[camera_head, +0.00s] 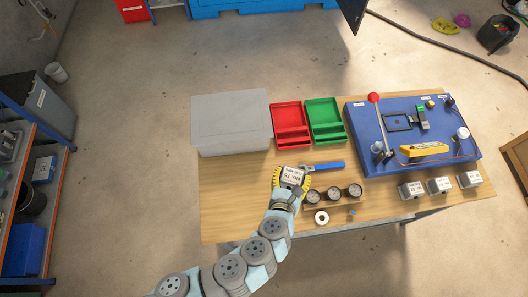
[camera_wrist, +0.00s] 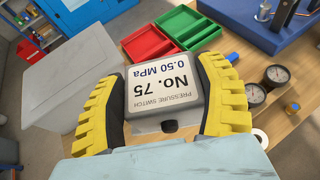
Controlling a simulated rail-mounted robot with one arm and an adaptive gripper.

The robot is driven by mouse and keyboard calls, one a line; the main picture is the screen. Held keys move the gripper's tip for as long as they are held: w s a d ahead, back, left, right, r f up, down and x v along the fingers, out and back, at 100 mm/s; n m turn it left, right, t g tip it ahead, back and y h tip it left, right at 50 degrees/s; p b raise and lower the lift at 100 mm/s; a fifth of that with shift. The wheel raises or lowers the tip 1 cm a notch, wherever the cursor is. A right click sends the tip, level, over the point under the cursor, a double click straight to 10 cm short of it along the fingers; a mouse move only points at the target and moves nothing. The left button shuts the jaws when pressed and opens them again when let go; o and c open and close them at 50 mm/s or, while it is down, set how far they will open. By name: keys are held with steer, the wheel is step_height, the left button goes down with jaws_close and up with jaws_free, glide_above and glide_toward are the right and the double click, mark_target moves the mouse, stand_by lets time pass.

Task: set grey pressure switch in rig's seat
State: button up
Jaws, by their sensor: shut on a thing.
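My gripper (camera_head: 290,180) is shut on a grey pressure switch (camera_head: 292,175), above the table left of the gauges. In the wrist view the switch (camera_wrist: 168,95) sits between the yellow finger pads; its label reads No. 75, 0.50 MPa, and appears upside down. The blue rig (camera_head: 459,150) stands at the right of the table. A black square frame (camera_head: 388,122), which looks like the seat, lies on the rig beside a green part (camera_head: 420,118). A lever with a red knob (camera_head: 374,98) rises at the rig's left side. The switch is apart from the rig.
More grey switches (camera_head: 411,189) stand along the front right edge. Several gauges in a wooden holder (camera_head: 345,202), a white ring (camera_head: 321,217) and a blue-handled wrench (camera_head: 330,165) are near my gripper. Red (camera_head: 287,112) and green trays (camera_head: 323,112) and a grey bin (camera_head: 210,104) stand behind.

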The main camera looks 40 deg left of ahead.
steer(key=s+a+f+n+g+y+b, duration=0.3)
steer(key=s+a+f+n+y+b, duration=0.3)
steer(key=s+a+f, duration=0.55)
steer(key=h+b, duration=0.1)
steer(key=b, duration=1.1)
glide_above(244, 179)
steer(key=shift+m, duration=0.4)
step_height(244, 179, down, 8)
steer(key=shift+r, duration=0.2)
steer(key=shift+w+a+f, duration=0.1)
steer(key=shift+f, duration=0.55)
steer(key=shift+f+b, duration=0.3)
steer(key=shift+f, duration=0.75)
steer(key=shift+f, duration=0.1)
steer(key=o, duration=1.2)
steer(key=shift+o, duration=0.2)
